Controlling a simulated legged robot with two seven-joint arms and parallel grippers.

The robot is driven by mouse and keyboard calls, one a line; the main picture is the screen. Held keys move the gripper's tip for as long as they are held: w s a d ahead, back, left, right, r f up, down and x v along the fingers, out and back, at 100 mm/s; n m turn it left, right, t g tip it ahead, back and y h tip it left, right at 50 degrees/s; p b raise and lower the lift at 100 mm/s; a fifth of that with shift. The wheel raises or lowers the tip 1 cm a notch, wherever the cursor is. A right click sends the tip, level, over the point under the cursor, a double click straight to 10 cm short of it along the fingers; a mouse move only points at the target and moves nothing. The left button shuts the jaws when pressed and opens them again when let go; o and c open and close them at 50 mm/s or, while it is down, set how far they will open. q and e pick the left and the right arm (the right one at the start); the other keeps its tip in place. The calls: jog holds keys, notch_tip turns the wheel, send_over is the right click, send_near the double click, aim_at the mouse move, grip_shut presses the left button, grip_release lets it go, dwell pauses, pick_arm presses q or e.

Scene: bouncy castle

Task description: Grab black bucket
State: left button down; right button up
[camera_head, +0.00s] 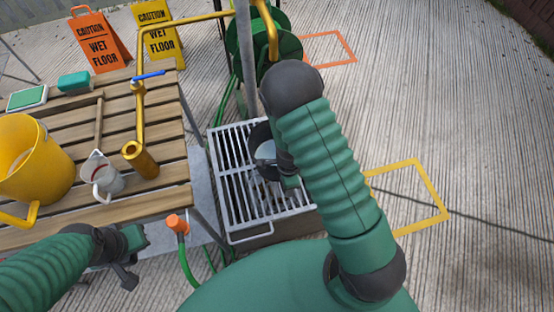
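A black bucket (262,150) with a pale grey inside stands on or over the metal grate, partly hidden behind my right arm. My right gripper (289,182) is at the bucket's right side, close to its rim. Its fingers are mostly hidden by the arm, so I cannot tell whether it touches or holds the bucket. My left gripper (127,262) is low beside the front edge of the wooden table, apart from the bucket. Its fingers are small and dark, and their opening is unclear.
The slatted table (75,140) holds a yellow bucket (38,170), a grey-white jug (101,176), a brass-coloured tool (140,155) and sponges. The metal grate (235,190) lies right of it. A hose reel (262,45) and wet-floor signs (101,40) stand behind. Right-hand ground is open.

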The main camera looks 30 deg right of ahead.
jog(key=shift+a+r, duration=0.1)
jog(key=shift+a, duration=0.05)
jog(key=c, duration=0.7)
grip_shut()
jog(key=shift+w, duration=0.1)
